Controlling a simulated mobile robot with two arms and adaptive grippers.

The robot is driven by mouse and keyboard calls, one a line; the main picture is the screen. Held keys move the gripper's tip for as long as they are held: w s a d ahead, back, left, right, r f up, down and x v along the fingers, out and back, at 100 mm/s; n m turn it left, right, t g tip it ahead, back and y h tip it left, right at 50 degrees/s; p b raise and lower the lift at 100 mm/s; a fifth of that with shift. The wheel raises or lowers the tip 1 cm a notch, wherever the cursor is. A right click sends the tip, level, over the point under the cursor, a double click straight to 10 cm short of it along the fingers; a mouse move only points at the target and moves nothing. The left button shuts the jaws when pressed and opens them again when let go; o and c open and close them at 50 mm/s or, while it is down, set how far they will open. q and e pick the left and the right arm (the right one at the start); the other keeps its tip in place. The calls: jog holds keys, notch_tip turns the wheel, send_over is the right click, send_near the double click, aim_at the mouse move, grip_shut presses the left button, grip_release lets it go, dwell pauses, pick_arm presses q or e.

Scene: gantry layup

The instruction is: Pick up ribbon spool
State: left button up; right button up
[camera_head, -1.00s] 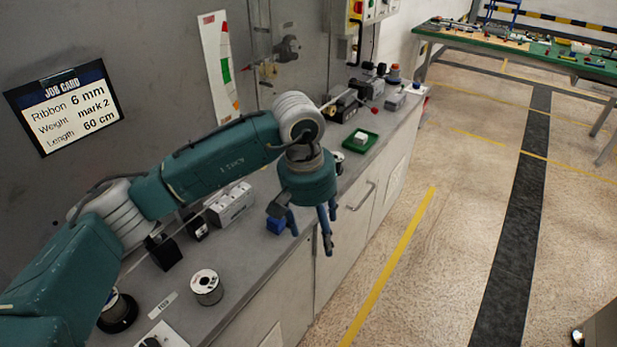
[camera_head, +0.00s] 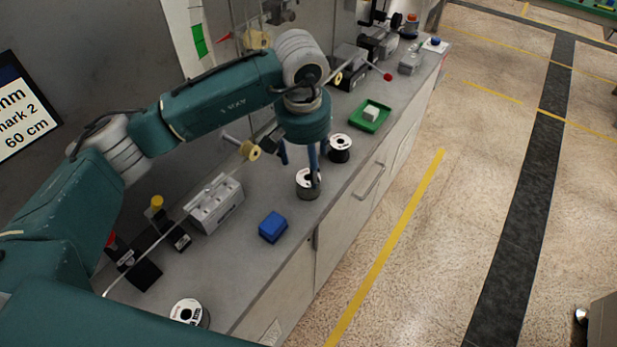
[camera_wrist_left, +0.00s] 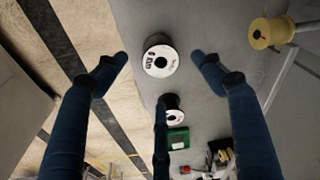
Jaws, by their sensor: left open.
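Three spools with white tops and dark sides stand on the grey bench; their labels are too small to read, so I cannot tell which carries the ribbon the task names. The middle spool (camera_head: 307,186) is right by my left gripper (camera_head: 300,170), whose fingers are spread and empty and partly cover it. In the left wrist view this spool (camera_wrist_left: 160,60) shows between the open fingertips. A second spool (camera_head: 340,148) stands just beyond it and also shows in the left wrist view (camera_wrist_left: 174,116). A third spool (camera_head: 187,312) is at the near end. My right gripper is out of view.
A blue block (camera_head: 272,227) and a grey slotted block (camera_head: 214,203) stand nearer on the bench. A green tray (camera_head: 361,125) with a white piece lies beyond the spools. A yellow roller (camera_head: 250,150) is left of the gripper. The bench edge drops to open floor at right.

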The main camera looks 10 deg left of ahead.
aim_at(309, 177)
pick_arm(q)
jog(key=f, duration=0.1)
jog(key=f+p, duration=0.1)
jog(key=f, duration=0.1)
jog(key=shift+w+f, duration=0.25)
jog(key=shift+w, duration=0.15)
jog(key=f+p, duration=0.2)
jog(key=f, duration=0.1)
jog(key=shift+w+f, duration=0.35)
jog(key=shift+f, duration=0.3)
jog(key=c, duration=1.4)
jog(key=shift+c, duration=1.2)
jog(key=shift+r, duration=0.15)
